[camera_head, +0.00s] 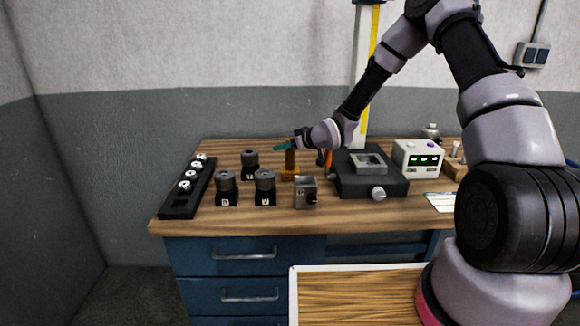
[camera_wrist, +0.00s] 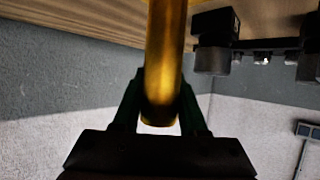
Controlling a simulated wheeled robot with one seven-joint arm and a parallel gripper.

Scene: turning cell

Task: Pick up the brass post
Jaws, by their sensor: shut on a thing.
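The brass post (camera_head: 290,160) stands upright towards the back of the wooden bench, with a yellowish base (camera_head: 290,174) at its foot. It also fills the upper middle of the wrist view (camera_wrist: 166,60), where its rounded end lies between my fingers. My gripper (camera_head: 286,147) reaches in from the right and is shut on the post near its top. In the wrist view my gripper (camera_wrist: 160,105) has a dark finger on each side of the post. Whether the post's foot is clear of its base cannot be told.
Several dark cylinders on black blocks (camera_head: 265,187) stand left and in front of the post. A grey vise block (camera_head: 305,192) is just in front. A dark machine plate (camera_head: 370,182) and a white display box (camera_head: 417,158) are to the right. A black rack (camera_head: 180,207) lies at left.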

